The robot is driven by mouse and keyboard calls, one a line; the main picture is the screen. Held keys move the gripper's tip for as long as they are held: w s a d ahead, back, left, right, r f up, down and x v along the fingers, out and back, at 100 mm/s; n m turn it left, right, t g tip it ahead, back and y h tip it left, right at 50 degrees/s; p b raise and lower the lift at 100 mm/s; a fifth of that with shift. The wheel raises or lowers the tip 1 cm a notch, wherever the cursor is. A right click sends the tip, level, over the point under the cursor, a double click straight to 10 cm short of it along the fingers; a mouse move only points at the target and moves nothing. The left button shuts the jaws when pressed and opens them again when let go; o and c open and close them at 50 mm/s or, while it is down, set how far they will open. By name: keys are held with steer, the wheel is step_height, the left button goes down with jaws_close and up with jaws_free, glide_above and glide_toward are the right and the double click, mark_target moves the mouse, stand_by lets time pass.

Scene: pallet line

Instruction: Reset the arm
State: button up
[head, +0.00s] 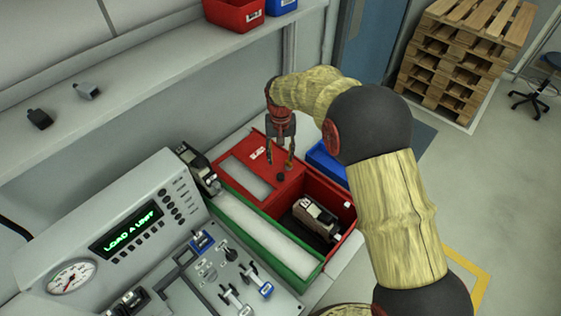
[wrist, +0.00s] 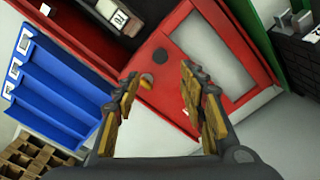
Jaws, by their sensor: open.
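My arm reaches in from the right in the head view, with wood-textured links and dark joints. My gripper (head: 280,160) hangs pointing down above the far part of the red bin (head: 343,218). In the wrist view the two fingers of my gripper (wrist: 158,92) are spread apart with nothing between them. Below them shows the red surface of the red bin (wrist: 200,22), with a dark round spot and a pale panel. I cannot tell how high the fingers are above it.
A dark and beige device (head: 316,218) lies in the red bin. A green tray (head: 270,240) stands beside it, and a blue bin (head: 328,165) lies behind. A console (head: 150,215) reads "LOAD A UNIT". A shelf (head: 160,75) runs above left. Pallets (head: 470,60) stand far right; floor there is open.

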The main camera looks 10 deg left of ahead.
steer(key=shift+r, duration=0.3)
stand_by(0.4)
steer(key=s+d+r+t+b, duration=0.2)
steer(key=s+d+r, duration=0.3)
steer(key=s+d, duration=0.3)
steer(key=s+d+r+m+t+b, duration=0.1)
steer(key=s+d+r+b, duration=0.1)
steer(key=s+d+r, duration=0.4)
steer(key=s+d+r+t+b, duration=0.2)
steer(key=s+d+r, duration=0.4)
steer(key=s+d, duration=0.6)
steer(key=shift+s+d+m+t+b, duration=0.15)
steer(key=shift+s+m+t+b, duration=0.25)
steer(key=shift+s, duration=2.75)
